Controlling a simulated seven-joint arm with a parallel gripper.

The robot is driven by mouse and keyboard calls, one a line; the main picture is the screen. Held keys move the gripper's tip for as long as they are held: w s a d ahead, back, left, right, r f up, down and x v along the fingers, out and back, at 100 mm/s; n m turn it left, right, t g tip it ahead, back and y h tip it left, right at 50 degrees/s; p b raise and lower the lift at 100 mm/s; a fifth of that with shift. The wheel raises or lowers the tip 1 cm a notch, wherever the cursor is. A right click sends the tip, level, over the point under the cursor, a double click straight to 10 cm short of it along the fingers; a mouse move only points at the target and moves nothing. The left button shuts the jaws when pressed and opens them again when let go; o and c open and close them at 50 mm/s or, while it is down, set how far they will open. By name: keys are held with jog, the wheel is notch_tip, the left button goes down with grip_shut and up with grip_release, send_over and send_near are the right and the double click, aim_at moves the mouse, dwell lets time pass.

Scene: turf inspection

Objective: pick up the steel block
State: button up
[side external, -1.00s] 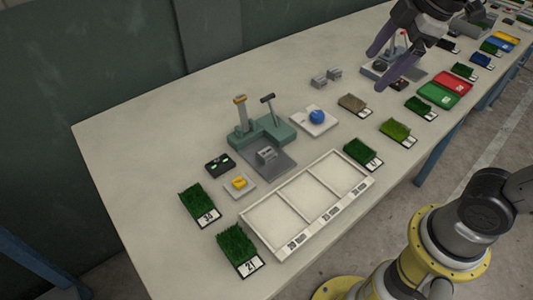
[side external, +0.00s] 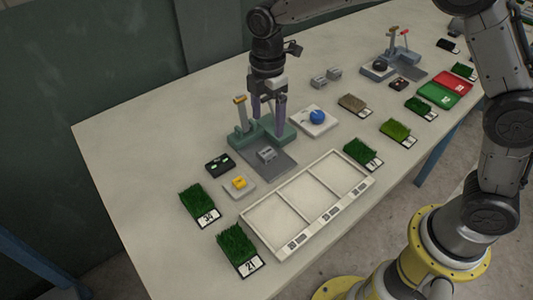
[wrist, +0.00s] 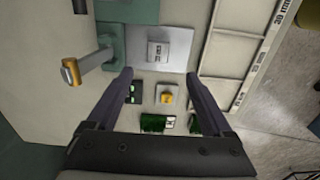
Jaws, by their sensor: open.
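A small grey metal block (side external: 267,154) with markings on top sits on the grey plate (side external: 283,165) of a green-based stand (side external: 282,139). In the wrist view the block (wrist: 157,51) lies beyond the fingertips, near the middle of the picture. Two similar grey blocks (side external: 319,82) (side external: 334,73) stand on the table behind; I cannot tell by label which is steel. My gripper (side external: 268,119) is open and empty, pointing down above the stand. In the wrist view my gripper (wrist: 159,75) shows its two fingers apart with nothing between them.
The stand's posts (side external: 241,113) rise close to my fingers. A white three-compartment tray (side external: 283,250) is empty in front. A yellow block (side external: 239,182), a blue ball (side external: 317,117) on a white plate and several turf samples (side external: 199,201) lie around. Red and green trays (side external: 439,95) are farther right.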

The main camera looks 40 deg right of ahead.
aim_at(266, 152)
jog(key=f, duration=1)
jog(key=shift+w+f, duration=0.2)
grip_shut()
